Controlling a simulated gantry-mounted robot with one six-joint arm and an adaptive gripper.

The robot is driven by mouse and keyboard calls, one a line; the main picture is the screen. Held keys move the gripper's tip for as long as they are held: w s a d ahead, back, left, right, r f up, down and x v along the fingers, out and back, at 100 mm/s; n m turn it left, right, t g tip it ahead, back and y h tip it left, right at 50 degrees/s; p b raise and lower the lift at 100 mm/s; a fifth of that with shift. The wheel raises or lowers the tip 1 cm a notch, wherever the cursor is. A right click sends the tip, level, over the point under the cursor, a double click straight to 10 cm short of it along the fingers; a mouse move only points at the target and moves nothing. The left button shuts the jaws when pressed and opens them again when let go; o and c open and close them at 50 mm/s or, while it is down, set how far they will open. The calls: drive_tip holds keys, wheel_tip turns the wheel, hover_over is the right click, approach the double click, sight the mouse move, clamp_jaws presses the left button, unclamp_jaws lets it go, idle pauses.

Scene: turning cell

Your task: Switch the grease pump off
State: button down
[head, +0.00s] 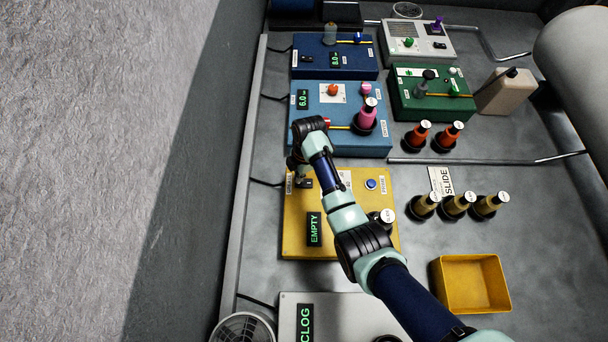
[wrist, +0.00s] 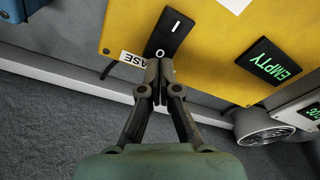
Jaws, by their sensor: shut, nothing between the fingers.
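The grease pump is a yellow box (head: 290,215) left of centre in the head view; it also fills the top of the wrist view (wrist: 225,50). Its black rocker switch (wrist: 174,32) carries a bar mark at the far end and an O at the near end. A white label ending in "ASE" (wrist: 131,59) sits beside it. My gripper (wrist: 159,66) is shut and empty, its tips at the O end of the switch; I cannot tell whether they touch it. I cannot tell which end is pressed in. The display (head: 314,229) reads EMPTY.
A blue box (head: 305,112) with a pink bottle stands behind the pump. Several brown-bodied bottles (head: 457,206) and a yellow bin (head: 471,283) are on the right. A grey box (head: 340,318) reading CLOG is in front. A round fan-like part (wrist: 262,127) shows at the right.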

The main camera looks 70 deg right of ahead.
drive_tip(key=shift+f+b, duration=0.75)
drive_tip(key=shift+f, duration=0.4)
idle(0.7)
wheel_tip(320, 180, up, 7)
drive_tip(key=p, duration=0.7)
drive_tip(key=shift+r, duration=0.15)
idle(0.5)
